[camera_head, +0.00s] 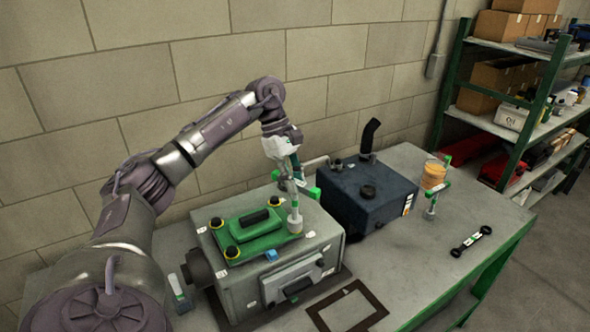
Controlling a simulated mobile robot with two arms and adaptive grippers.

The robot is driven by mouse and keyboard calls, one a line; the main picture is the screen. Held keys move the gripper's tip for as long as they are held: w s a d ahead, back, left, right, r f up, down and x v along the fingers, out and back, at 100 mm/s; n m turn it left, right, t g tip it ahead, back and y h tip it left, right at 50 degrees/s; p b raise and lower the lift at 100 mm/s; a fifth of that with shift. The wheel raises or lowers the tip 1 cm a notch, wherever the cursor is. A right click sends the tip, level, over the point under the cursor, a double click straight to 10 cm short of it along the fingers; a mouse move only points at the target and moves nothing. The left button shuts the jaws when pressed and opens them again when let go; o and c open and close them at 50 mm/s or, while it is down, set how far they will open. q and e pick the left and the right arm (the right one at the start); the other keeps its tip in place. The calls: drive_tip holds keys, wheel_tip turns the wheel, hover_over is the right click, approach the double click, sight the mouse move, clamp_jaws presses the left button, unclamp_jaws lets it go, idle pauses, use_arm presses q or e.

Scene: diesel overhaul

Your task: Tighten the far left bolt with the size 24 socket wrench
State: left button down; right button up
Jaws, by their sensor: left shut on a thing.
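My left gripper (292,172) is shut on the green handle of a T-shaped socket wrench (295,216). The wrench is upright, with its grey socket over the right corner of the green cover (250,241). Whether the socket sits on a bolt there is hidden. The cover lies on a grey engine block (318,248). Dark bolts with yellow rings show at its back corner (275,202), left corner (217,222) and front corner (232,252). Size marks are too small to read. My right gripper is not in view.
A dark blue tank (366,196) with a black pipe stands right of the block. Another green-handled wrench (432,196) stands upright near an orange-topped container (433,174). A black double-ended tool (471,241) and a flat dark frame (347,308) lie on the table. The right front is mostly clear.

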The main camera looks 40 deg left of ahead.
use_arm(q)
drive_tip(key=m+g, duration=0.1)
drive_tip(key=m, duration=0.2)
drive_tip(key=shift+w+d+r+p, duration=0.1)
drive_tip(key=shift+r+p, duration=0.1)
drive_tip(key=shift+p, duration=0.2)
drive_tip(key=m+g, duration=0.1)
drive_tip(key=m, duration=0.3)
drive_tip(key=shift+f+g+y, duration=0.2)
drive_tip(key=shift+g+y, duration=0.1)
drive_tip(key=shift+g, duration=0.1)
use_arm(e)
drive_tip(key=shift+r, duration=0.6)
